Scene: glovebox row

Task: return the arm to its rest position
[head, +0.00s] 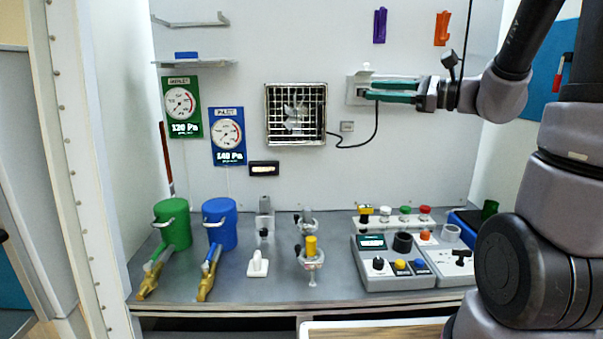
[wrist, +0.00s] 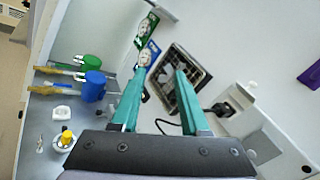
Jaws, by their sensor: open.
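My gripper (head: 372,90) has two green fingers and is raised in front of the back wall, level with the wall socket plate (head: 354,88). In the wrist view the gripper (wrist: 157,82) has its fingers apart with nothing between them. A black plug (wrist: 222,108) with a cord sits at the socket plate, beside the right finger in the wrist view. In the head view the fingers partly cover the socket. My arm reaches in from the right side of the head view.
A fan grille (head: 296,114) is left of the gripper. Two gauges, green (head: 182,106) and blue (head: 228,136), hang further left. Below stand a green canister (head: 172,222), a blue canister (head: 219,222), valves and control boxes (head: 392,262). Purple (head: 380,25) and orange (head: 442,28) holders hang above.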

